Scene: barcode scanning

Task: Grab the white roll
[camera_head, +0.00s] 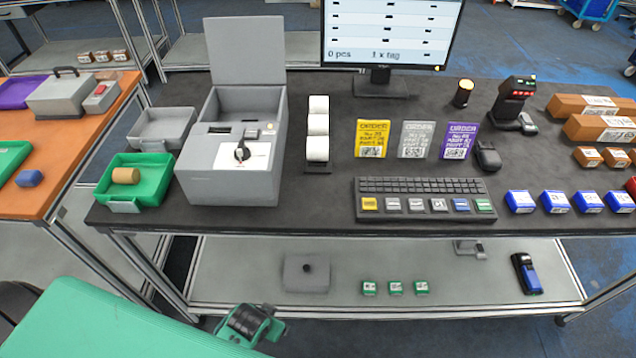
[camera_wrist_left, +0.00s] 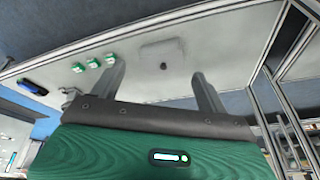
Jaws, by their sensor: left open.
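Several white rolls stand in a dark holder on the dark worktable; the upper white roll (camera_head: 318,104), the middle one (camera_head: 318,125) and the lower one (camera_head: 317,149) line up in a column, right of the grey printer-like box. The holder's base (camera_head: 317,168) shows below them. My left gripper (camera_wrist_left: 158,66) is open and empty in the left wrist view, its two grey fingers spread apart. It is above the lower shelf side of the table, away from the rolls, which do not show in that view. My right gripper is not in view.
The grey box (camera_head: 231,170) with a raised lid stands left of the rolls. A green tray (camera_head: 150,197) holds a tan roll (camera_head: 125,175). Order cards, a keyboard (camera_head: 425,190) and a monitor (camera_head: 392,40) stand to the right. The lower shelf (camera_head: 235,268) holds a grey lidded box (camera_head: 306,272).

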